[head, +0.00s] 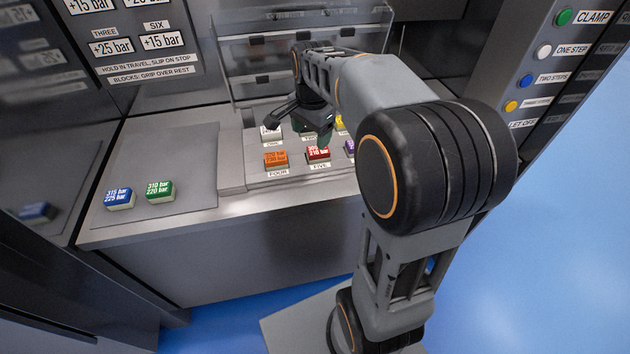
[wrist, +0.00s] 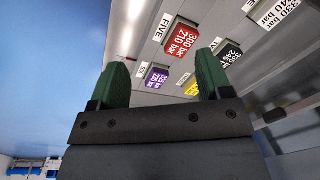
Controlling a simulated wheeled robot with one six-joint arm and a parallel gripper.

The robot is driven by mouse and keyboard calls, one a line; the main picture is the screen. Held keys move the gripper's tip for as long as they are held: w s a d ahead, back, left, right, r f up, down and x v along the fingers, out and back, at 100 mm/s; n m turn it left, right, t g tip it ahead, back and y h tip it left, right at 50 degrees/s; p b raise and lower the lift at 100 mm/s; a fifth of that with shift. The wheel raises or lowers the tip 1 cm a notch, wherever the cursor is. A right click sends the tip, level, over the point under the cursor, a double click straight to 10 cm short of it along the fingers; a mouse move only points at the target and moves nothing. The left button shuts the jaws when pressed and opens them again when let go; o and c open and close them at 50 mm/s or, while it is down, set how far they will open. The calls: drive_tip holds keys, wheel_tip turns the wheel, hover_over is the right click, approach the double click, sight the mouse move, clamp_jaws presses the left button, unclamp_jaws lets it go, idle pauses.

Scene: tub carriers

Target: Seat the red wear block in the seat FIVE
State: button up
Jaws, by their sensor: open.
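The red wear block (head: 317,152), marked 300 bar and 210 bar, stands at the seat labelled FIVE (head: 319,164), in the front row of the grey carrier. I cannot tell whether it sits fully down. In the wrist view the red block (wrist: 183,41) is beside its FIVE label (wrist: 163,27), beyond my fingertips. My gripper (wrist: 161,62) is open, with its two green fingers apart and nothing between them. In the head view my gripper (head: 322,136) hangs just above and behind the red block, partly hiding the back row.
An orange block (head: 276,158) is at FOUR, left of the red one; a purple block (head: 349,147) is right. White (head: 270,132) and yellow (head: 340,122) blocks stand behind. Blue (head: 119,198) and green (head: 160,190) blocks lie on the left plate. A clear raised guard (head: 245,55) stands behind.

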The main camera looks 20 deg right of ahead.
drive_tip(key=s+a+f+n+t, duration=0.1)
drive_tip(key=s+a+f+n, duration=0.1)
drive_tip(key=s+n, duration=0.4)
drive_tip(key=s+a+f+n+t, duration=0.1)
drive_tip(key=s+a+f+n, duration=0.1)
drive_tip(key=s+a+n, duration=0.2)
drive_tip(key=s+n, duration=0.3)
drive_tip(key=s, duration=0.2)
drive_tip(key=shift+f, duration=0.25)
drive_tip(key=shift+r, duration=0.1)
drive_tip(key=shift+r+p, duration=0.4)
drive_tip(key=shift+r, duration=0.05)
